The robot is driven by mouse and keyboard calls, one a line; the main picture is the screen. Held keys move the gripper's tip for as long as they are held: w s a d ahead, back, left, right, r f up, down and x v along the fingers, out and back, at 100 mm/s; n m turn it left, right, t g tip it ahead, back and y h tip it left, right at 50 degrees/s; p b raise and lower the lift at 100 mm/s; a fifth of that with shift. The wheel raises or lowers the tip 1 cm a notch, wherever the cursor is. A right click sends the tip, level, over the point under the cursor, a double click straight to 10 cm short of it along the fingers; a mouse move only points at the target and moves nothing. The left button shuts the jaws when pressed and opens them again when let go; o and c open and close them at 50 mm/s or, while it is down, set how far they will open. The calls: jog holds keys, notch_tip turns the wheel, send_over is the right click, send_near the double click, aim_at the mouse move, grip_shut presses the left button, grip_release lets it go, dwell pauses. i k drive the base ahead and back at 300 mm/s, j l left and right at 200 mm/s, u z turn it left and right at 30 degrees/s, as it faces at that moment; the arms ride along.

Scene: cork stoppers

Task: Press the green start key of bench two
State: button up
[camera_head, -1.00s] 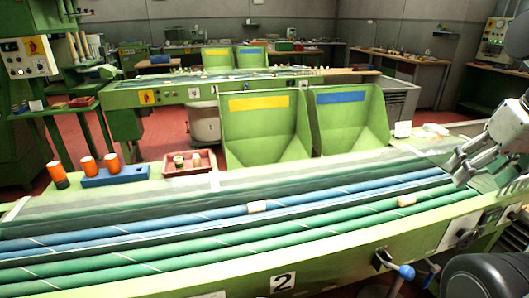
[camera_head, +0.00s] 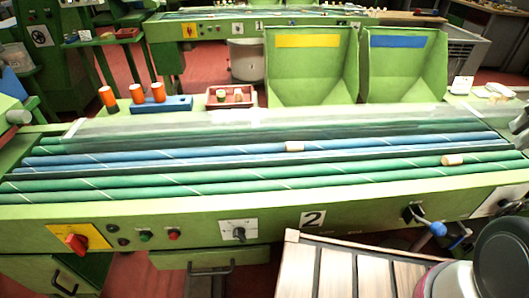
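Bench two, with its number 2 plate (camera_head: 312,219), runs across the camera view. On its green front panel (camera_head: 370,212), at the left, a small green key (camera_head: 145,236) sits between a dark button (camera_head: 112,228) and a red button (camera_head: 174,235). Left of these is a red rotary switch (camera_head: 77,242) on a yellow plate. A dial (camera_head: 239,232) on a white plate is to the right. Nothing covers the green key. I cannot make out my gripper in the current view.
Cork stoppers (camera_head: 294,146) (camera_head: 453,160) lie on the blue and green rollers. A slatted wooden surface (camera_head: 350,272) is in front of the bench at the lower right. A blue-knobbed lever (camera_head: 438,229) sticks out at the right. A drawer handle (camera_head: 211,270) protrudes below the panel.

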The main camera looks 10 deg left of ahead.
aim_at(144, 237)
jog(key=j+u, duration=0.1)
jog(key=u, duration=0.25)
jog(key=j+u, duration=0.15)
jog(key=u, duration=0.2)
jog(key=j+u, duration=0.1)
jog(key=u, duration=1)
jog(key=k+l+u, duration=0.25)
jog(key=i, duration=0.1)
